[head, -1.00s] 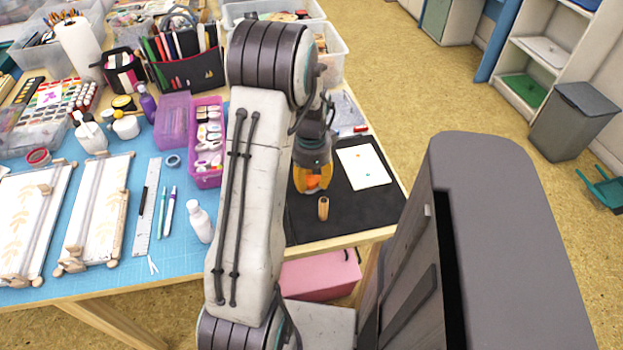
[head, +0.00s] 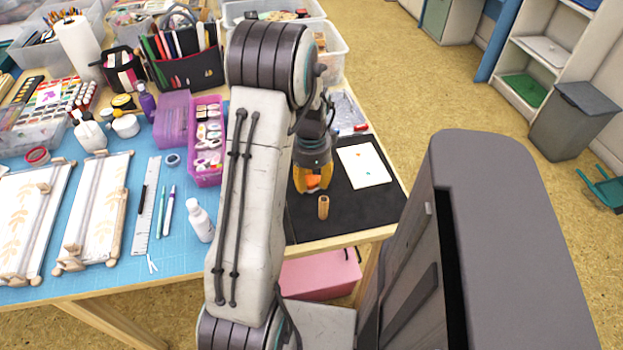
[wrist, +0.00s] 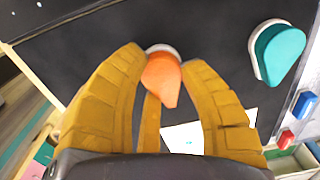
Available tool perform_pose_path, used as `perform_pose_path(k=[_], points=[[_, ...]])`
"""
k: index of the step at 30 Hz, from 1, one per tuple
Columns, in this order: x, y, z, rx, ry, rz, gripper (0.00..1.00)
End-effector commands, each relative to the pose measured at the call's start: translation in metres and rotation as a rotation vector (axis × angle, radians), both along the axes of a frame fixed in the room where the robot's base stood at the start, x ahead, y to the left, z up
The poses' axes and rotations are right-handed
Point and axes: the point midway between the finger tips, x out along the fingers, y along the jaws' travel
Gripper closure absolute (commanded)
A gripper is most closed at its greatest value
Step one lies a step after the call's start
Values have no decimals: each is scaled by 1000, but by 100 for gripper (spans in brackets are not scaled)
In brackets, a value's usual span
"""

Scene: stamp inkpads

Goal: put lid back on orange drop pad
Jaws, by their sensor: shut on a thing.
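My gripper (wrist: 163,60) has yellow fingers on both sides of the orange drop-shaped lid (wrist: 163,82) in the wrist view and is shut on it. A white rounded edge (wrist: 163,49) shows at the lid's round end, apparently the orange pad's base; I cannot tell whether the lid is seated on it. In the head view my gripper (head: 312,178) is low over the black mat (head: 352,207), with a bit of orange (head: 313,181) between the fingers. The lid's sides are partly hidden by the fingers.
A teal drop pad (wrist: 281,50) with a white base lies to the right in the wrist view. A wooden stamp (head: 323,207) stands close in front of my gripper. A white card (head: 363,166) lies to its right. The mat's front right is clear.

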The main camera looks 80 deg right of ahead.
Motion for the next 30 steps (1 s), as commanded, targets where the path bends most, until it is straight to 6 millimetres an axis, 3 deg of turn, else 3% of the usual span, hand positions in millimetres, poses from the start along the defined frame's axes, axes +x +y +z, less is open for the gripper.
perform_pose_path(k=[11,12,21,26,30], points=[[0,0,0,0,0,-2,72],[0,0,0,0,0,-2,60],[0,0,0,0,0,-2,34],[0,0,0,0,0,-2,34],[0,0,0,0,0,-2,19]])
